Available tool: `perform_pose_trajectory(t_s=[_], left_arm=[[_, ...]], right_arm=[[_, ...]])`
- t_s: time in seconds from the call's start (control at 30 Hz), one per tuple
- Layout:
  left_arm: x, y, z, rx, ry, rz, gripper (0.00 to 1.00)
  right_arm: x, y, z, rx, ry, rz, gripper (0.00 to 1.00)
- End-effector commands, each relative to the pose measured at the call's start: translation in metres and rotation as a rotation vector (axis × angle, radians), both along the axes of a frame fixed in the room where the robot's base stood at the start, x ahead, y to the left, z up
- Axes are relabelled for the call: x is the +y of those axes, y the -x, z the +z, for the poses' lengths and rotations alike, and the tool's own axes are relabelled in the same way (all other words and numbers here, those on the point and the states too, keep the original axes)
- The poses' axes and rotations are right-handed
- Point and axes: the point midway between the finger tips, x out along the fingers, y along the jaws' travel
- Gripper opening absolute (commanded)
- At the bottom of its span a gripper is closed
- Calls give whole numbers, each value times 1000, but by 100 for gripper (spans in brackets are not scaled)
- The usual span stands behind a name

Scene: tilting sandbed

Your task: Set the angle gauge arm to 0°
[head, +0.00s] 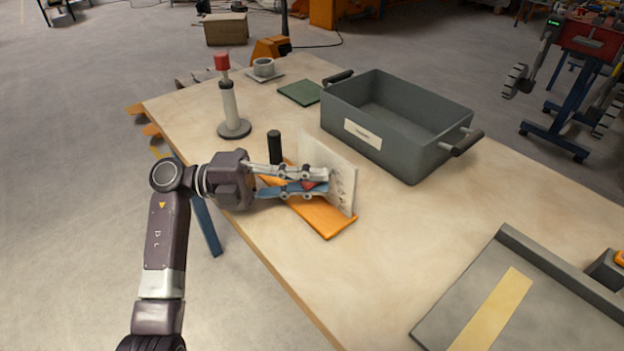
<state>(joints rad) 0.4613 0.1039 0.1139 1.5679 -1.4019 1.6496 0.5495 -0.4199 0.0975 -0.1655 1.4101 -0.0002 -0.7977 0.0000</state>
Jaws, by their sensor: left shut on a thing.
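The angle gauge stands near the table's left edge. It has an orange base (325,222) and an upright white plate (342,182) with small dark marks. My left gripper (318,180) reaches in from the left over the base, its fingers in front of the plate. It is shut on a small red part (309,185), which seems to be the gauge arm. The fingers hide most of that part, and the angle it points to cannot be read. My right gripper is not in view.
A black cylinder (274,147) stands beside the gauge base. A grey bin (411,153) stands right of the gauge. A grey tray (455,312) lies front right; the table between is clear.

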Motion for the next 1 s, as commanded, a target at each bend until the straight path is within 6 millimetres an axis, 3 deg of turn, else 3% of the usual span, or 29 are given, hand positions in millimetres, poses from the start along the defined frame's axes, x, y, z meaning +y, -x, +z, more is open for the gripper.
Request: perform_pose_trajectory(t_s=[0.27, 0.7, 1.0], left_arm=[[0, 1, -3, -26, -30, 5, 0], [-11, 11, -30, -254, -258, 2, 0], [-12, 12, -31, -264, -265, 1, 0]], right_arm=[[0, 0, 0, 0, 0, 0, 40], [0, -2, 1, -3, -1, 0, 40], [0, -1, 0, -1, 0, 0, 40]])
